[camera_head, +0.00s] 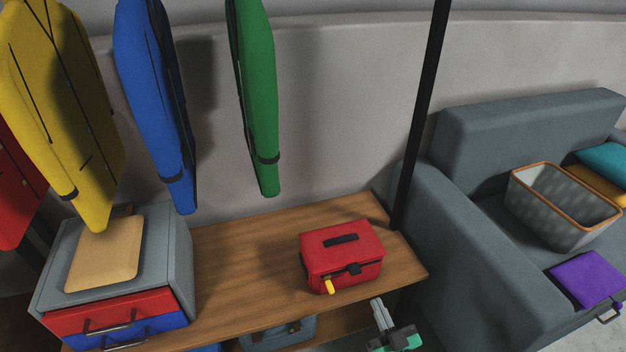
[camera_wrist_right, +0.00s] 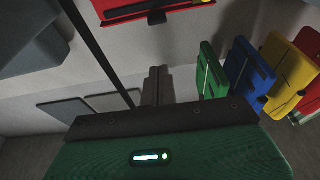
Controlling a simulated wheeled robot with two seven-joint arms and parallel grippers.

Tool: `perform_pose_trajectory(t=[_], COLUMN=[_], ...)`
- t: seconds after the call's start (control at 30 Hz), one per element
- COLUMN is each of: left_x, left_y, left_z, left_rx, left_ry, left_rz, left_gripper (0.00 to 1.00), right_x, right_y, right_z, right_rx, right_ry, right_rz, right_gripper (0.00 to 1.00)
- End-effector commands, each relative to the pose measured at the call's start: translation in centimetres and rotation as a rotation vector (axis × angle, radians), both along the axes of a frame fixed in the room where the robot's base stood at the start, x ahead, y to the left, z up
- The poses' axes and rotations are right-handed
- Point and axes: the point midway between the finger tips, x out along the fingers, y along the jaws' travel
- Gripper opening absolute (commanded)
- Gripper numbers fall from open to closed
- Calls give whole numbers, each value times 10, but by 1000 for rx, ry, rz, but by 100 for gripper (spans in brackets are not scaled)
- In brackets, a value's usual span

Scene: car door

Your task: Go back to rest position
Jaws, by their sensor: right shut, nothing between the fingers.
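My right gripper (camera_head: 379,309) is at the lower right of the head view, in front of the wooden bench and below the red bag (camera_head: 342,258). Its fingers are together and hold nothing. In the right wrist view the shut fingers (camera_wrist_right: 157,84) point toward the wall, and a red thing (camera_wrist_right: 150,12) shows at the top edge. My left gripper is in neither view.
The wooden bench (camera_head: 240,248) carries the red bag and a grey drawer box (camera_head: 178,240) with red and blue drawers. Yellow, blue and green jackets (camera_head: 258,90) hang above. A black post (camera_head: 419,115) stands beside a grey sofa (camera_head: 480,240) holding a basket (camera_head: 565,215).

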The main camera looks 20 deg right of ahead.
Motion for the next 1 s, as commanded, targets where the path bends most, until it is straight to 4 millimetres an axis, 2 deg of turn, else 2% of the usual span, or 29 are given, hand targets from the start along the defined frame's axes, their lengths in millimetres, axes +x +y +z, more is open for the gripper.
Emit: perform_pose_trajectory(t=[0.27,0.43,0.57,0.77,1.0], left_x=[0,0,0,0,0], left_y=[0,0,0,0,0], left_z=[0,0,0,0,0], left_rx=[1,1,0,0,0], left_ry=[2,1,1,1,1], left_rz=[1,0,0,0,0], left_gripper=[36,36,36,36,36], right_x=[5,7,1,-24,-68], right_y=[4,14,26,49,74], right_z=[1,1,1,1,7], right_rx=[-1,-3,-8,-26,-63], right_ry=[82,273,435,693,960], right_rz=[-13,-27,-24,12,83], right_gripper=[0,0,0,0,0])
